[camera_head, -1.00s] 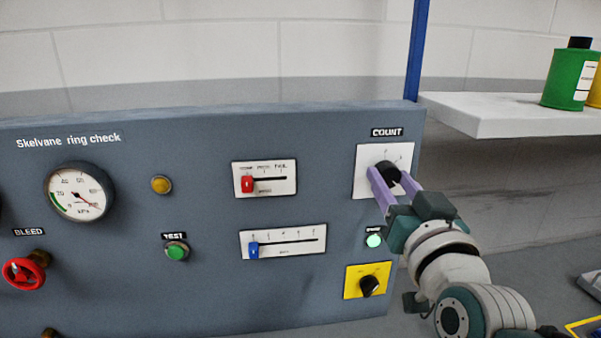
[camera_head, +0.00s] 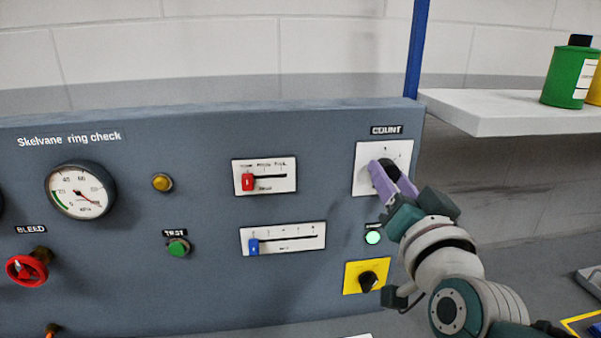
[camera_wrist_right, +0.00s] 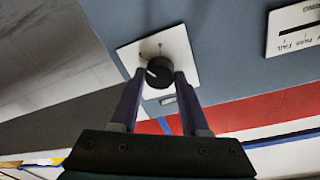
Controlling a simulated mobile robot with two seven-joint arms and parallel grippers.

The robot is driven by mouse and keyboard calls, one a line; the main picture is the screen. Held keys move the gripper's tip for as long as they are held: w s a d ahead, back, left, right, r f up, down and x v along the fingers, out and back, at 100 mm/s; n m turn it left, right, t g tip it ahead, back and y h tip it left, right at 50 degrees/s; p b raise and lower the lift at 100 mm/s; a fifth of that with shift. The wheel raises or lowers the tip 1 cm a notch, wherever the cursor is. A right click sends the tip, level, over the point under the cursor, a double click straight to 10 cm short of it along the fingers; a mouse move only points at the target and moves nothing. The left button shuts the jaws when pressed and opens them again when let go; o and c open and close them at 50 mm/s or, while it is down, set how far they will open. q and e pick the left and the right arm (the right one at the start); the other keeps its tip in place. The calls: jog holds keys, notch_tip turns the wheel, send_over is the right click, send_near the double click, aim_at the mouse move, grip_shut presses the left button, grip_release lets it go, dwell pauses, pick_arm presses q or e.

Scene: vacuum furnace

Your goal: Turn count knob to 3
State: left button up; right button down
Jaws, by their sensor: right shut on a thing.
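The black count knob (camera_head: 391,166) sits on a white plate (camera_head: 400,150) under the COUNT label at the panel's upper right. My right gripper (camera_head: 383,172) is at the knob with its purple fingers on either side of it, shut on it. In the right wrist view the knob (camera_wrist_right: 159,72) shows between the tips of the two fingers (camera_wrist_right: 157,84), with a light pointer line on its face. The fingers and arm hide part of the plate's scale, and I cannot read its numbers. My left gripper is not in view.
Left of the knob are a red slider (camera_head: 248,182) and a blue slider (camera_head: 254,247). Below are a lit pale green button (camera_head: 373,237) and a black knob on a yellow plate (camera_head: 368,281). A white shelf (camera_head: 510,112) with a green bottle (camera_head: 571,75) juts out at right.

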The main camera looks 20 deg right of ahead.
jog(key=shift+f, duration=0.1)
jog(key=shift+c, duration=1.9)
grip_release()
jog(key=p+v, duration=0.4)
jog(key=v, duration=0.6)
jog(key=shift+w, duration=0.1)
